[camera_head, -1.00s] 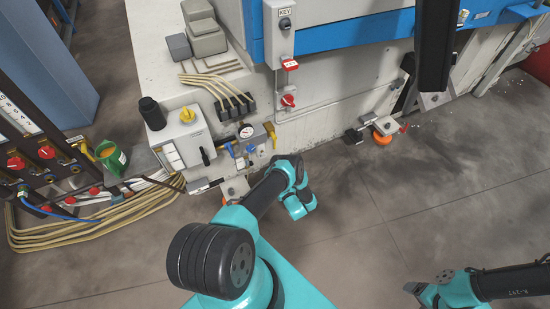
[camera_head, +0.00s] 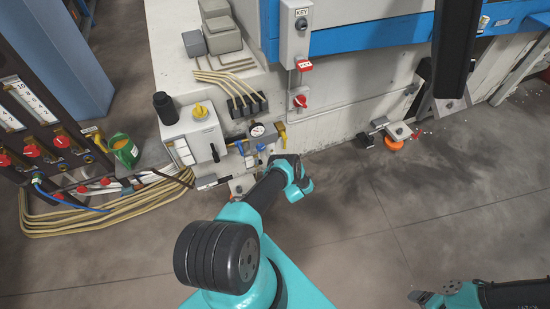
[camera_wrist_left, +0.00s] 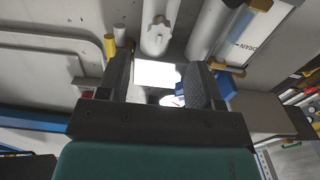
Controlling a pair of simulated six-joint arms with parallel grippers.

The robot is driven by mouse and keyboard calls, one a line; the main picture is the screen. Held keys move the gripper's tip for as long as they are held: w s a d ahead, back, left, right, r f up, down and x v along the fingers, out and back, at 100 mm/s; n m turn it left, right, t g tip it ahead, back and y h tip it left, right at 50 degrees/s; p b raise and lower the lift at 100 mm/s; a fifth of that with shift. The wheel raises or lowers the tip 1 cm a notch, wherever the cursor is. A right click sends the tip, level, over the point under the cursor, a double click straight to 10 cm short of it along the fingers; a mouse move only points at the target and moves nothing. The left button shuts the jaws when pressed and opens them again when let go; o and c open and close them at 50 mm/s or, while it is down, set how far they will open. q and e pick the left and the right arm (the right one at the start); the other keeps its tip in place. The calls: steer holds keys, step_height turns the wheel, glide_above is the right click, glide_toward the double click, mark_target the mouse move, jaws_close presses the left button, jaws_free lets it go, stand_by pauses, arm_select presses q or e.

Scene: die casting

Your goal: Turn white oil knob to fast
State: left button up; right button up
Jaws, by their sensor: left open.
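The wrist view shows a white rounded knob-like part (camera_wrist_left: 157,36) just beyond my left gripper (camera_wrist_left: 158,78). I cannot tell for certain that it is the white oil knob, and I see no "fast" mark. The gripper's two dark fingers are apart, with a bright white patch between them and no object clearly held. In the head view my left arm reaches toward the machine's corner, and its fingers are hidden. The white oil knob cannot be made out there. My right arm's end (camera_head: 425,298) is at the lower right; its finger state is unclear.
A white box with a yellow knob (camera_head: 200,110) and a pressure gauge (camera_head: 257,130) stand near my left arm. Beige hoses (camera_head: 110,205) lie on the floor at left. A key-switch box (camera_head: 297,27) is above. The floor at right is mostly clear.

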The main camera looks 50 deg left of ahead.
arm_select(q)
steer(key=x, duration=0.6)
steer(key=shift+a, duration=0.3)
steer(key=shift+w, duration=0.15)
steer(key=c, duration=0.9)
